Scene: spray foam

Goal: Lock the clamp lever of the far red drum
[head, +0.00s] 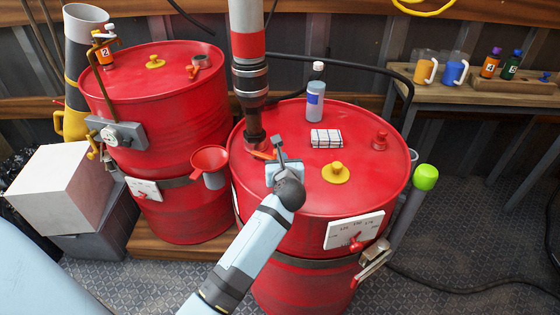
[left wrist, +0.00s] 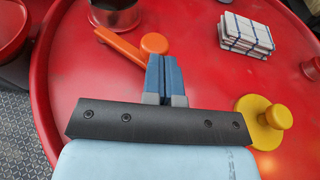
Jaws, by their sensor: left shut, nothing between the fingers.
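Two red drums stand side by side, one at the left (head: 165,90) and one nearer the middle (head: 300,190). An orange clamp lever (head: 263,155) lies on top of the middle drum, by the base of a dark pipe (head: 253,120). In the left wrist view the orange lever (left wrist: 122,48) slants beside the pipe base (left wrist: 115,15), its round end partly by my fingertips. My left gripper (head: 279,146) is over this drum's top, fingers together and empty (left wrist: 163,65). I cannot tell whether the fingers touch the lever. My right gripper is not in view.
A yellow cap (head: 336,172), folded cloth (head: 326,139), bottle (head: 315,95) and red knob (head: 379,141) stand on the middle drum. A red funnel (head: 209,160) hangs at its left. A bench (head: 430,92) with mugs stands at the back right.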

